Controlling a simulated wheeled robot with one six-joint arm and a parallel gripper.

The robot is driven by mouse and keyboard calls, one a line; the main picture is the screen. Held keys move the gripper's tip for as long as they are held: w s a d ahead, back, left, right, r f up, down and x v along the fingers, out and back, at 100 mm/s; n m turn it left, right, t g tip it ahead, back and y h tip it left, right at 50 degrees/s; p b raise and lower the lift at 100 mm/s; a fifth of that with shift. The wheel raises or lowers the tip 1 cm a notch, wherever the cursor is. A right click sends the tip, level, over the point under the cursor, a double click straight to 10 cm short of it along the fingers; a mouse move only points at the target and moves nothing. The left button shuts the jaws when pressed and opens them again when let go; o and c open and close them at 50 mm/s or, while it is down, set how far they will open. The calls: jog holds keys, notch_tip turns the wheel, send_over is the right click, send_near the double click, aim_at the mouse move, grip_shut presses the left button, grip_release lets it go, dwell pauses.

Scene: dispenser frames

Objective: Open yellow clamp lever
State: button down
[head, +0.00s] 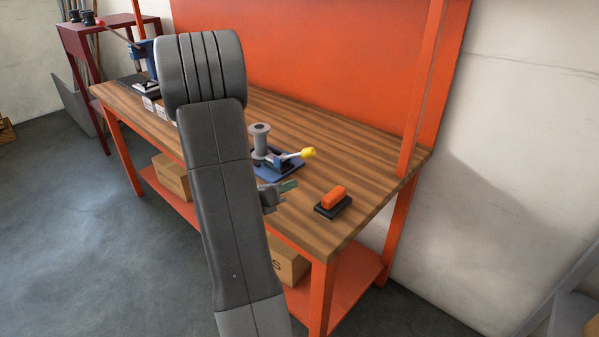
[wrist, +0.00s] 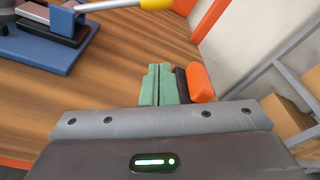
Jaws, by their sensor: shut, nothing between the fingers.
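The yellow clamp lever (head: 308,153) is a yellow knob on a metal rod, sticking out to the right from a blue clamp fixture (head: 285,166) on the wooden bench. In the wrist view the yellow knob (wrist: 157,4) is at the top edge, partly cut off, with its rod running left to the blue fixture (wrist: 40,45). My gripper (head: 290,186) has green fingers, which are together and empty in the wrist view (wrist: 159,72). It is over the bench, in front of the lever and apart from it. My arm hides part of the bench.
An orange-topped block on a black base (head: 333,199) lies to the right of my gripper near the bench's right end. A grey spool (head: 260,138) stands at the fixture. An orange back panel (head: 300,55) and post rise behind the wooden bench top (head: 360,160).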

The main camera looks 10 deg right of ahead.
aim_at(296, 155)
jog(key=p+x, duration=0.1)
jog(key=x, duration=0.9)
jog(key=shift+r, duration=0.15)
jog(key=shift+w+a+r+p, duration=0.15)
jog(key=shift+a+r+p, duration=0.1)
jog(key=shift+a+r, duration=0.25)
jog(key=shift+w+a+r+p, duration=0.2)
jog(key=shift+a+r, duration=0.1)
jog(key=shift+r, duration=0.45)
jog(key=shift+w+a+r, duration=0.15)
jog(key=shift+a+r, duration=0.05)
jog(key=shift+r, duration=0.15)
jog(key=shift+r, duration=0.1)
